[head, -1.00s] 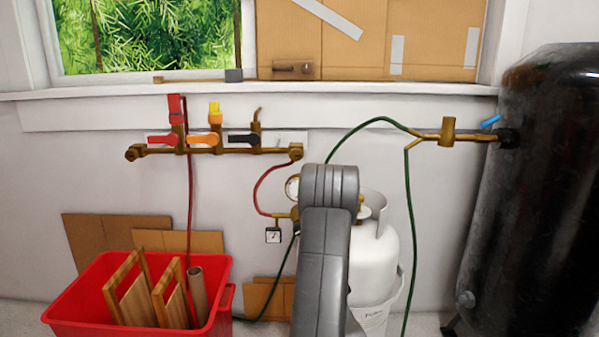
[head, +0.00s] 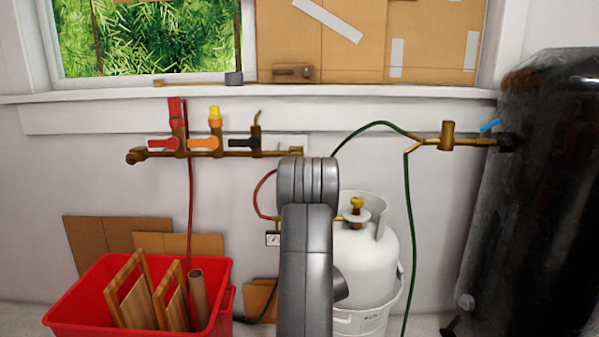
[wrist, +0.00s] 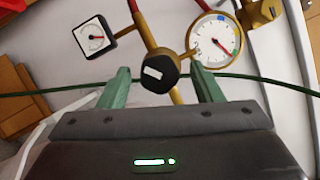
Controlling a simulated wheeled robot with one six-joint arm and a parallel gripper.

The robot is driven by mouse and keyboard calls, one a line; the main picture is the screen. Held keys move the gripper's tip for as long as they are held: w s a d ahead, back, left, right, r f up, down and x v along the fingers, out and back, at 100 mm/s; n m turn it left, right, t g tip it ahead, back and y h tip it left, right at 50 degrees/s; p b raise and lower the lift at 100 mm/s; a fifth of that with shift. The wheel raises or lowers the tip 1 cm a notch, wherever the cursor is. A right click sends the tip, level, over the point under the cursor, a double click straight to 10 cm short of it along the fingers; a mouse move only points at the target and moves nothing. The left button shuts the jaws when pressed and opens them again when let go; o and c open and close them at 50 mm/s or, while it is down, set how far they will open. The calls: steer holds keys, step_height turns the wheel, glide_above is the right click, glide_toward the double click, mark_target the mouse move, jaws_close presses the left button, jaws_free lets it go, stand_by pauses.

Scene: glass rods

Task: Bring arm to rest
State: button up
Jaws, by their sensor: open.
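In the wrist view my gripper (wrist: 163,88) is open, its two green fingers spread apart. A dark knob with a white label (wrist: 162,72) shows between and beyond the fingers; I cannot tell how far off it is. A square gauge (wrist: 94,39) is at its upper left and a round gauge (wrist: 215,40) at its upper right. In the head view my grey arm stands in front of the wall and hides the gripper, the round gauge and part of the red hose. The square gauge also shows there (head: 272,239), just left of my arm.
A white gas cylinder (head: 362,262) stands right of my arm, with a green hose (head: 407,230) beside it. A brass manifold (head: 225,153) with coloured handles is on the wall. A red bin (head: 85,312) is at lower left, a black tank (head: 535,200) at right.

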steer(key=shift+a+r+n+g+h+p, duration=0.15)
steer(key=shift+n+g+h+p, duration=0.65)
steer(key=shift+n+p, duration=1.15)
steer(key=shift+r+n+g+h+p, duration=0.2)
steer(key=shift+n+g+h+p, duration=0.65)
steer(key=shift+n, duration=2.15)
steer(key=shift+a+r+n+g+h+p, duration=0.15)
steer(key=shift+n+g+h+p, duration=0.6)
steer(key=shift+n+p, duration=1.25)
steer(key=shift+n+b, duration=0.45)
steer(key=shift+n, duration=0.2)
